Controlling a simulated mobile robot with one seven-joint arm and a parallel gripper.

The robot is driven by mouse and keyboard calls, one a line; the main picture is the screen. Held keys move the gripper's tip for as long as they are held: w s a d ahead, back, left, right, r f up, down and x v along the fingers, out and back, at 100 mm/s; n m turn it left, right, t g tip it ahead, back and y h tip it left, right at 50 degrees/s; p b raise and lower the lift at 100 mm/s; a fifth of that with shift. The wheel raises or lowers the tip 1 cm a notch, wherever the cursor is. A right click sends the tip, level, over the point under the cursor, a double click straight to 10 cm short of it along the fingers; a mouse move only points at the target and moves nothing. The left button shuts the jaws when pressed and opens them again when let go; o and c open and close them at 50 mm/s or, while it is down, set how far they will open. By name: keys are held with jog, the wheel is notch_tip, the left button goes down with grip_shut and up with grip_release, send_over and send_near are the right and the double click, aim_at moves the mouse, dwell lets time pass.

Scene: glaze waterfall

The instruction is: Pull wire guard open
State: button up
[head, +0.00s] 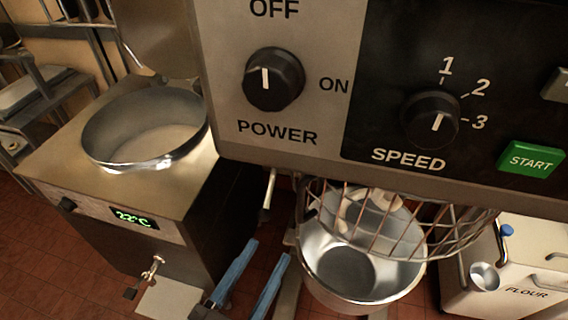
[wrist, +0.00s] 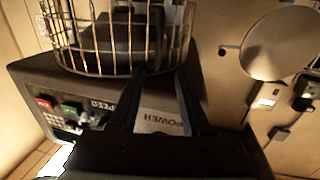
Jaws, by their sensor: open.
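The wire guard (head: 400,228) is a curved cage of thin metal bars below the mixer's control panel and above the front of the steel bowl (head: 318,272). In the wrist view, which shows the mixer upside down, the guard (wrist: 92,42) fills the top left. My gripper (head: 270,250) has two blue fingers, spread apart and empty, to the lower left of the guard in the head view. In the wrist view my gripper (wrist: 161,72) shows as dark fingers pointing at the guard's rim. Contact with a bar cannot be told.
The control panel (head: 310,100) overhangs the guard, with power and speed knobs and a green start button (head: 531,159). A steel tempering machine (head: 62,170) with a round basin stands at left. A white flour bin (head: 518,262) stands at right. Tiled floor shows between.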

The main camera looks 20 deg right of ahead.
aim_at(300, 200)
jog(key=p+x, duration=0.5)
jog(key=x, duration=0.7)
jog(key=shift+s+d+r, duration=0.1)
jog(key=shift+d, duration=0.05)
jog(key=shift+w+d+p, duration=0.25)
jog(key=shift+p, duration=0.05)
jog(key=shift+c, duration=0.2)
grip_shut()
dwell(0.6)
